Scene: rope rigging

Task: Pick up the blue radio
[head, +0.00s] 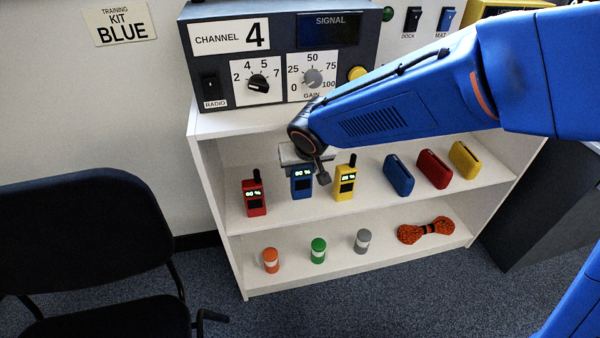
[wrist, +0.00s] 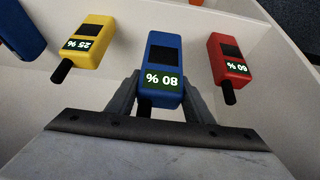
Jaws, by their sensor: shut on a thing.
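The blue radio (head: 302,184) is on the upper shelf (head: 375,200) of the white rack, between the red radio (head: 254,193) and the yellow radio (head: 344,182). Its screen reads 80 %. My gripper (head: 312,172) reaches down from above and is shut on the blue radio. In the wrist view the blue radio (wrist: 162,68) lies between my two fingers (wrist: 160,92), near its antenna end. I cannot tell whether its base touches the shelf. The red radio (wrist: 229,58) and yellow radio (wrist: 89,42) stand apart on either side.
Blue, red and yellow packs (head: 432,170) lie right on the same shelf. Small canisters (head: 318,250) and an orange rope bundle (head: 425,230) are on the shelf below. The signal box (head: 280,55) sits on top, close above. A dark chair (head: 85,245) stands left.

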